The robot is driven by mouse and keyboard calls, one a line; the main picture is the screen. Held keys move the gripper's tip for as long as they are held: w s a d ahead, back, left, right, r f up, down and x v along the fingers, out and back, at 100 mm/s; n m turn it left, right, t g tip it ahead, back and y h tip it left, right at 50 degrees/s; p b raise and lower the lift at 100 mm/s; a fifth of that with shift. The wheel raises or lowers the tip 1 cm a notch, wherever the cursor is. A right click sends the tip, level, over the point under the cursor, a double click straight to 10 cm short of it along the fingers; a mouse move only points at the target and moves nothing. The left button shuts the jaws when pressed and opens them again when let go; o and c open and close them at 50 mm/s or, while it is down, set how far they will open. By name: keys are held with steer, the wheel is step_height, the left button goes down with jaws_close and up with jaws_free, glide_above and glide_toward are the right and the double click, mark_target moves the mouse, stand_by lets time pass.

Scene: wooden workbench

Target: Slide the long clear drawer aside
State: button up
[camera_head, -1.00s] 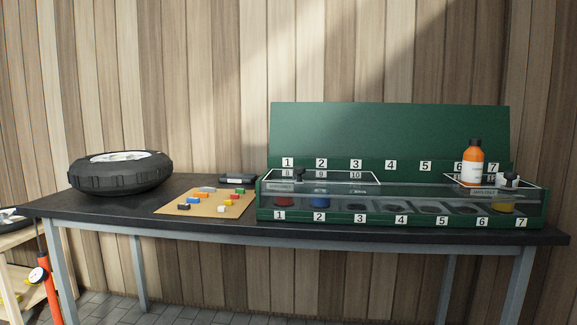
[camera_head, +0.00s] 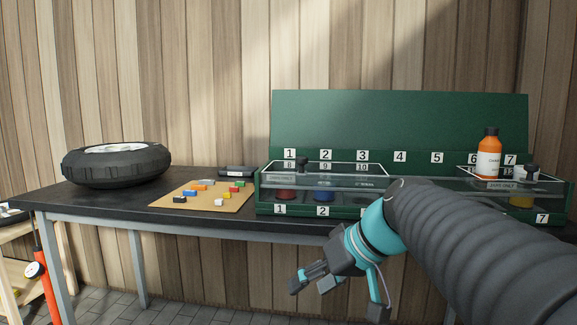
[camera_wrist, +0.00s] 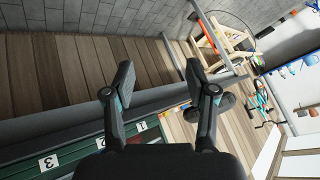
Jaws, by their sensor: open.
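The green case (camera_head: 400,128) stands open on the bench, its upright lid marked with numbers. A long clear drawer (camera_head: 340,186) with a white-edged rim sits on top of its left part, over compartments with red and blue contents. A shorter clear drawer (camera_head: 466,179) sits at the right end. My gripper (camera_head: 308,282) is open and empty, in front of and below the bench's front edge, apart from the case. My arm hides the case's front right middle. In the wrist view my open fingers (camera_wrist: 158,82) show above the case's numbered front edge (camera_wrist: 95,150).
An orange bottle (camera_head: 488,155) stands at the case's right end. A dark knobbed stopper shows at the long drawer's left. A tyre (camera_head: 115,165) and a tan mat (camera_head: 205,203) with several coloured bricks lie on the bench to the left.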

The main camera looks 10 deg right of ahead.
steer(key=w+d+r+n+t+y+b, duration=0.2)
steer(key=w+d+r+n+y, duration=0.15)
steer(key=w+r, duration=0.6)
steer(key=n+t+y+b, duration=0.1)
steer(key=n+t+y, duration=0.2)
steer(key=n+y, duration=0.2)
glide_toward(302, 158)
steer(key=x, duration=0.7)
steer(key=w+p+x, duration=0.1)
steer(key=x, duration=0.2)
steer(key=shift+w+d+f, duration=0.1)
steer(key=shift+w, duration=0.15)
jaws_close()
